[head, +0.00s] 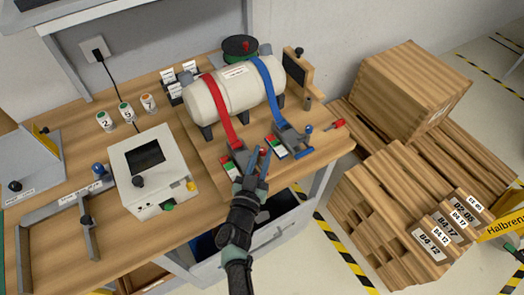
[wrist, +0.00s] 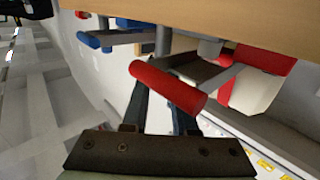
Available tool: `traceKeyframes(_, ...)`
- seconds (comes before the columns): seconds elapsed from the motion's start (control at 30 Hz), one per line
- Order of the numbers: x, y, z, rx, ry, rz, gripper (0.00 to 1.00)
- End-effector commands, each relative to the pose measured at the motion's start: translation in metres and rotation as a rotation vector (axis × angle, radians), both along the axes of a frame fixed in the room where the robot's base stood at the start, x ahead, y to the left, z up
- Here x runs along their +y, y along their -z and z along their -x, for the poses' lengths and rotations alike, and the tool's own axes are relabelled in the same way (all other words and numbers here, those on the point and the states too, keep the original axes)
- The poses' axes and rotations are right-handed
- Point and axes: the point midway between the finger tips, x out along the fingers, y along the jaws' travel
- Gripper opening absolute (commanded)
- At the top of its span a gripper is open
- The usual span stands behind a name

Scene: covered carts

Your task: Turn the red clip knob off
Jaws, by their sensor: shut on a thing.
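The red clip knob (wrist: 168,86) is a red cylinder lying crosswise at my fingertips in the wrist view. My gripper (head: 257,164) is shut on it, one finger towards each end. In the head view my gripper and wrist largely hide the knob. The red clip's base (head: 231,168), with red and green markings, shows beside my fingers at the lower end of the red strap (head: 216,105). The strap runs over a cream tank (head: 235,95).
A blue clip (head: 290,143) sits just right of my gripper, with a blue strap (head: 265,80) above it. A white box (head: 155,170) with a dark screen stands to the left. Wooden crates (head: 385,205) stand off the table at the right.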

Motion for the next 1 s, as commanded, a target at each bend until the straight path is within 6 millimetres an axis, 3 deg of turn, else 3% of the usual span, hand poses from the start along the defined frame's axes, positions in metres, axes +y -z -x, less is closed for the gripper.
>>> traceKeyframes(0.47, 0.0006, -0.0005, 0.0000, 0.001, 0.006, 0.003, 0.00)
traceKeyframes(0.5, 0.0006, -0.0005, 0.0000, 0.001, 0.006, 0.003, 0.32)
traceKeyframes(0.63, 0.0006, -0.0003, 0.0001, 0.001, 0.006, 0.003, 0.55)
traceKeyframes(1.0, 0.0016, -0.0002, 0.0039, 0.002, 0.006, 0.003, 0.56)
